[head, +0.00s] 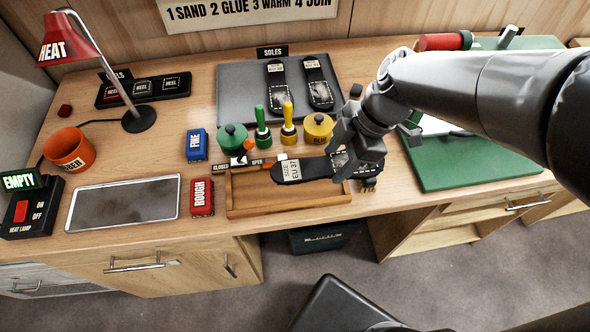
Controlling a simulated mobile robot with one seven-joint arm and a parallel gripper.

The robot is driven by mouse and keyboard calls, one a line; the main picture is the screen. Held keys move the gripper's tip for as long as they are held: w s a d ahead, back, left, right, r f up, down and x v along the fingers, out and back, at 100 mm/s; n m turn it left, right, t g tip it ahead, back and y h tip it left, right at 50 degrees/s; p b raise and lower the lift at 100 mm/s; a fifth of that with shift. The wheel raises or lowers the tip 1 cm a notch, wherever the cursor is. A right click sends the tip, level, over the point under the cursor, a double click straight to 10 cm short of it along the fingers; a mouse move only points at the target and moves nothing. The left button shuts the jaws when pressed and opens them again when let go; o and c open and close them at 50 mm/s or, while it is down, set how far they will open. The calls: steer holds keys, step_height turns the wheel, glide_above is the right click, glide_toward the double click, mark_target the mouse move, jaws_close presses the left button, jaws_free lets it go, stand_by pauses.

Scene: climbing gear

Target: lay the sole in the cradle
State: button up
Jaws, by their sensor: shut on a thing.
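My gripper (347,160) is shut on a black sole (318,168) with a white "SIZE EU 37" label. The sole points left from the fingers, over the right part of a shallow wooden tray (248,207), which looks like the cradle. The tray has a "CLOSED / OPEN" strip with an orange-tipped lever at its back left. The sole seems to be above the tray, but I cannot tell how high or whether it touches.
Two more soles (276,88) lie on a dark mat (235,95) under the "SOLES" sign. A green pot (232,138), a yellow pot (318,128) and two brushes stand behind the tray. Red (202,198) and blue (197,145) blocks are left of it. A green mat (470,170) lies right.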

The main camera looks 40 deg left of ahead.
mark_target(294, 167)
steer(key=s+a+f, duration=0.1)
steer(key=a, duration=0.1)
steer(key=s+a+f, duration=0.1)
steer(key=a+f, duration=0.1)
steer(key=a, duration=0.1)
steer(key=s+a+f, duration=0.2)
steer(key=shift+a+f, duration=0.1)
steer(key=shift+a, duration=0.25)
steer(key=shift+f, duration=1.95)
steer(key=shift+f, duration=0.1)
steer(key=o, duration=0.8)
steer(key=shift+o, duration=0.2)
steer(key=v, duration=1.2)
